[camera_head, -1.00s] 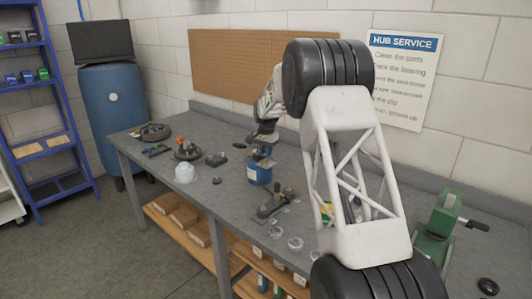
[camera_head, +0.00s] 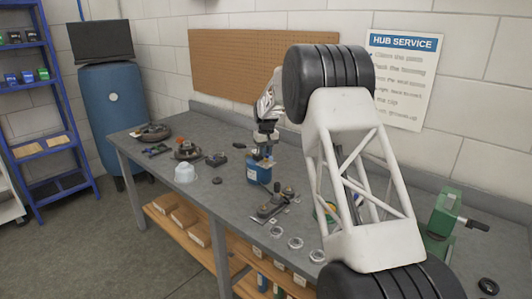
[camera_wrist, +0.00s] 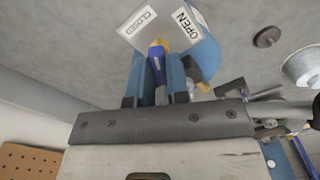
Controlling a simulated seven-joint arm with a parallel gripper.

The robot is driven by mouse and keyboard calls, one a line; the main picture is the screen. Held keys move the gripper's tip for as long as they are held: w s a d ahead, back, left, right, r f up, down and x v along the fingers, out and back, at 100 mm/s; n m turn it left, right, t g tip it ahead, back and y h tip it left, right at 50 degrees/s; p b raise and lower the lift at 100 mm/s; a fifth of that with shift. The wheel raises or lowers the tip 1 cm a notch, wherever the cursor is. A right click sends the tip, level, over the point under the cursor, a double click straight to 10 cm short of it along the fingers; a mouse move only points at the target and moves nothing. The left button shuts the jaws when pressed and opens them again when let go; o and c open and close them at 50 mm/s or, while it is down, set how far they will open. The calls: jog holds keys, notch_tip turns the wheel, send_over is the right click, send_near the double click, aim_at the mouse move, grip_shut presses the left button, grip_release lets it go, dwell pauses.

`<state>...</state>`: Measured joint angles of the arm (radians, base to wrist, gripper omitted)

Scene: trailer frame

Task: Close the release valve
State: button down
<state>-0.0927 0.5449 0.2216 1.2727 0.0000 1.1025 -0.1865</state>
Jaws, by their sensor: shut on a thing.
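The release valve appears to sit on top of a blue canister (camera_head: 258,173) on the bench. In the wrist view, its grey top plate (camera_wrist: 165,12) carries a CLOSED label (camera_wrist: 138,21) and an OPEN label (camera_wrist: 187,23). A blue and yellow lever (camera_wrist: 157,55) stands between my gripper's fingers. My gripper (camera_wrist: 157,80) is shut on this lever, with a finger on each side. In the head view my gripper (camera_head: 265,150) is just above the canister and partly hides its top. Which label the lever points at I cannot tell.
A white cup-like container (camera_head: 185,173) and hub parts (camera_head: 187,150) lie left on the bench. A clamp-like fixture (camera_head: 275,205) and several rings (camera_head: 295,243) lie in front. A green vise (camera_head: 440,222) stands right. A pegboard (camera_head: 240,65) hangs behind.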

jog(key=n, duration=0.5)
jog(key=shift+n, duration=0.3)
dwell(0.4)
jog(key=c, duration=1.1)
grip_release()
jog(key=shift+r, duration=0.15)
jog(key=shift+r, duration=3.8)
